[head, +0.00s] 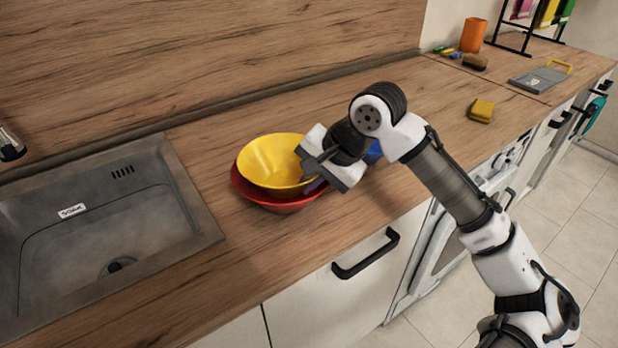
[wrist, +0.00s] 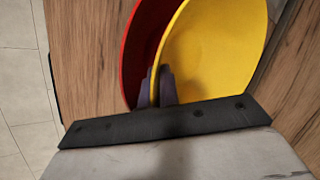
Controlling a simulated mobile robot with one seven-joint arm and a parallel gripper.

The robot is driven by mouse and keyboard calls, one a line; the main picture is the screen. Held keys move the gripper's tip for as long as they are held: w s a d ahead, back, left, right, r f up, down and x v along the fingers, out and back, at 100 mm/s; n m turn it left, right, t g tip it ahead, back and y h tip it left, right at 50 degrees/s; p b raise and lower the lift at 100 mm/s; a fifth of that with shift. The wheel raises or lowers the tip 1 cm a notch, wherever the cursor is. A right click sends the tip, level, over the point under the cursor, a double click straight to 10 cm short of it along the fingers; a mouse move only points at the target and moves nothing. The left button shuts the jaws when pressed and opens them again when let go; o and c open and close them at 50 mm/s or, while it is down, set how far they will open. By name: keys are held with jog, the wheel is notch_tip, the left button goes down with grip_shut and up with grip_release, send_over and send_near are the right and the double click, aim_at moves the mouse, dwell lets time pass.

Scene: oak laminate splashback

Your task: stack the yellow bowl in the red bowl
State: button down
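The yellow bowl (head: 270,160) sits inside or just over the red bowl (head: 262,199) on the wooden counter, right of the sink. Only the red bowl's near and left rim and outer side show below the yellow one. I cannot tell whether the bowls touch all round. My gripper (head: 312,184) is at the right side of the bowls. In the wrist view my gripper's dark fingers (wrist: 156,88) are closed on the yellow bowl's rim, with the yellow bowl (wrist: 215,50) on the right and the red bowl (wrist: 138,45) on the left.
A grey sink (head: 205,225) lies left of the bowls. A blue object (head: 374,152) is mostly hidden behind my gripper. A yellow sponge-like block (head: 481,110), an orange cup (head: 473,35) and a grey board (head: 535,80) are farther right. The counter between is mostly clear.

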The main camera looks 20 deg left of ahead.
jog(key=shift+f, duration=0.2)
jog(key=c, duration=1.9)
grip_release()
jog(key=shift+c, duration=0.2)
jog(key=shift+r, duration=0.1)
jog(key=shift+r, duration=0.25)
jog(key=v, duration=1.2)
jog(key=shift+r+b, duration=0.3)
jog(key=shift+b, duration=0.05)
